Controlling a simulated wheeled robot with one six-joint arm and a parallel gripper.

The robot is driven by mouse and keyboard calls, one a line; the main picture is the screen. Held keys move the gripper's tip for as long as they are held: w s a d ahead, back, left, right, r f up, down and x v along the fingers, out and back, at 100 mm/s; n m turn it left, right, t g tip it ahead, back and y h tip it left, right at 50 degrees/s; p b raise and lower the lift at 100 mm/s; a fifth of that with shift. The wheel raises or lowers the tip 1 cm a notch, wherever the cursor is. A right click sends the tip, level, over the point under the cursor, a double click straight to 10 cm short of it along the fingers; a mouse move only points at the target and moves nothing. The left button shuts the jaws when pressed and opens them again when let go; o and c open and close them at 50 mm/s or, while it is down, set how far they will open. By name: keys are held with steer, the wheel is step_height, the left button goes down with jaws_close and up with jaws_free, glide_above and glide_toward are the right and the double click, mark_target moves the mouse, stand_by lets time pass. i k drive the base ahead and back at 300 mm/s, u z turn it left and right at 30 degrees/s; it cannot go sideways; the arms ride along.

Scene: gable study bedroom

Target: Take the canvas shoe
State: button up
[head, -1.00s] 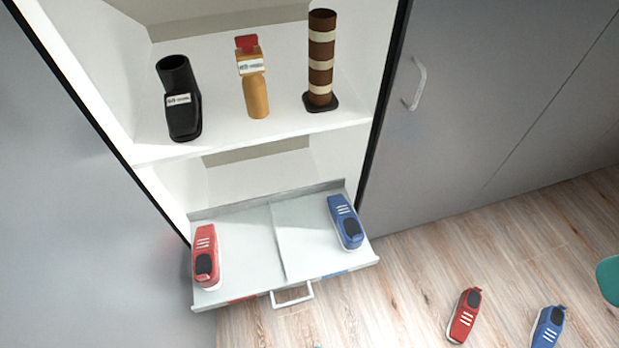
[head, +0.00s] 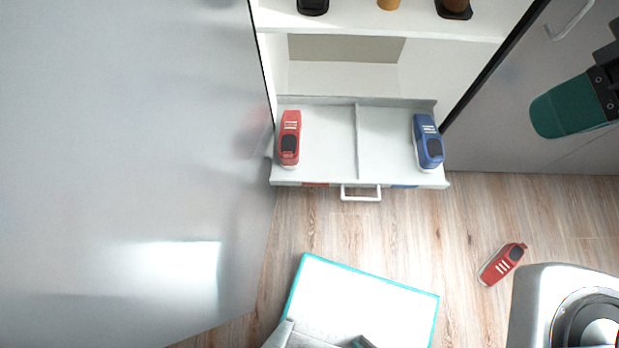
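A red shoe (head: 502,263) with white stripes lies on the wood floor at the right, beside a grey part of my own body. Another red shoe (head: 290,138) stands in the left compartment of the pulled-out tray (head: 385,130). A blue shoe (head: 428,142) stands in the right compartment, near its right edge. Which of them is the canvas shoe I cannot tell. The blue shoe seen earlier on the floor is not in view now. A green and dark part of my arm shows at the upper right, but my gripper's fingers are not in view.
The tray slides out of a white cabinet (head: 345,78) and has a white front handle (head: 361,196). A divider splits it in two. A shelf (head: 375,22) above holds items cut off by the top edge. Large grey panels stand on both sides. Floor (head: 400,225) before the tray is clear.

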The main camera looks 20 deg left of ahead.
mark_target(507, 258)
steer(key=u, duration=0.75)
steer(key=k, duration=0.15)
steer(key=z, duration=2.05)
steer(key=k, duration=0.5)
steer(key=z, duration=0.4)
steer(key=i, duration=1.15)
steer(key=u, duration=0.45)
